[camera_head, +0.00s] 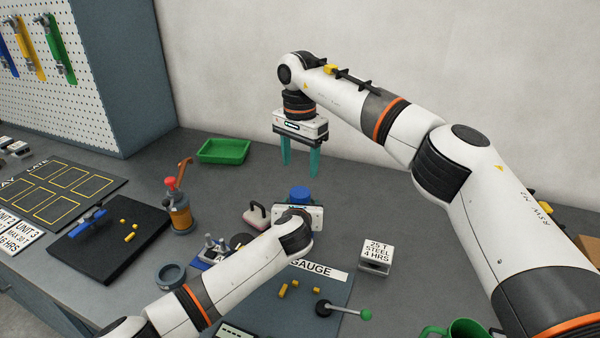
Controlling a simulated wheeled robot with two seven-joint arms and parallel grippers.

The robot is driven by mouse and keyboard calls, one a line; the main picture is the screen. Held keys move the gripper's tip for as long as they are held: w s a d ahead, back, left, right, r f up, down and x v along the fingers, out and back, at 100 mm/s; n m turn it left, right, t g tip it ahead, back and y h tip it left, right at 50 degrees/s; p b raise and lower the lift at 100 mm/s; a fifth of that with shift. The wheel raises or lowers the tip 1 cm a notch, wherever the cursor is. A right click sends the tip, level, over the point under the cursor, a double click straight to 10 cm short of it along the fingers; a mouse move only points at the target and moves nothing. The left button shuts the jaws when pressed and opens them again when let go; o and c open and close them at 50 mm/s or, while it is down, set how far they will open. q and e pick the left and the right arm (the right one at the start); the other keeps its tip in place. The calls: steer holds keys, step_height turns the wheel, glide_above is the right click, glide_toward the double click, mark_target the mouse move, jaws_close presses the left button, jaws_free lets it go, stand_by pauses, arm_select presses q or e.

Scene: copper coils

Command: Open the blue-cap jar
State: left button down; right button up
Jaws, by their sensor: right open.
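The jar's blue cap (300,193) shows near the middle of the table, just behind the body of my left gripper (298,218). The jar's body is hidden behind that gripper. My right gripper (300,158) points down behind the jar, toward the back of the table. Its two teal fingers are apart with nothing between them.
A green tray (224,151) lies at the back left. An amber bottle with a red top (178,207) stands left of the jar. A pink-and-white padlock-shaped thing (256,215) is close beside it. A white steel block (376,256) stands at the right. A green-knobbed lever (345,311) is in front.

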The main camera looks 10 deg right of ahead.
mark_target(300, 191)
steer(key=m, duration=0.7)
steer(key=shift+m, duration=0.4)
steer(key=m, duration=0.7)
steer(key=shift+m, duration=0.4)
steer(key=m, duration=1.6)
steer(key=shift+m, duration=0.3)
steer(key=shift+f, duration=4)
